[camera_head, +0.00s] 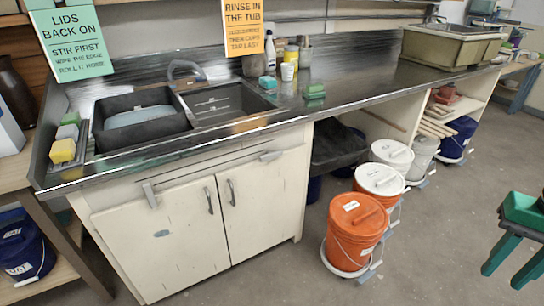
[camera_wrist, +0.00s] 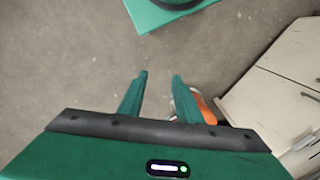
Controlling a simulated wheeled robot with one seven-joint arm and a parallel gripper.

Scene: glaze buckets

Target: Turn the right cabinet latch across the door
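The white cabinet (camera_head: 165,245) under the sink has two closed doors with dark upright handles. The right latch (camera_head: 270,156) is a pale bar lying about level along the rail above the right door (camera_head: 263,205). The left latch (camera_head: 150,195) points down across the top of the left door. My gripper (camera_head: 503,277) is at the far right of the head view, well away from the cabinet. In the wrist view my gripper (camera_wrist: 160,76) is open and empty over the floor. Part of the white cabinet (camera_wrist: 270,110) shows at right there; neither latch can be made out clearly.
An orange bucket (camera_head: 355,228) stands on a dolly right of the cabinet, with white-lidded buckets (camera_head: 380,180) behind it. It shows partly behind a finger in the wrist view (camera_wrist: 206,112). The floor (camera_head: 435,245) between buckets and gripper is clear. The counter edge (camera_head: 190,144) overhangs the doors.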

